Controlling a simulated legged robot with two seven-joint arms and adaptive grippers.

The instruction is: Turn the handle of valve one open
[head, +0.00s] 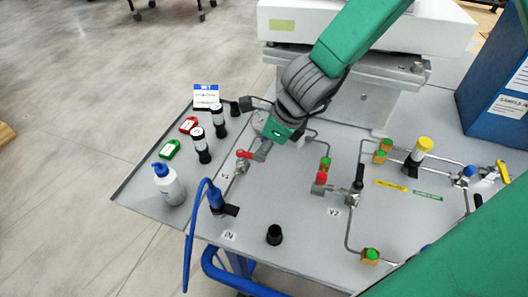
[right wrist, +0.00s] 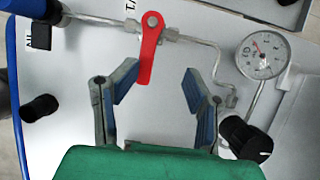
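Valve one's red handle (head: 244,154) is on the pipework at the left of the grey panel. In the right wrist view the red handle (right wrist: 148,55) points from its pivot on the pipe toward my gripper. My right gripper (right wrist: 161,77) is open and empty, its blue-lined fingers spread on either side of the handle's free end. My left gripper is not in view.
A pressure gauge (right wrist: 262,55) is close to the right finger. A black knob (head: 274,235) is in front.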

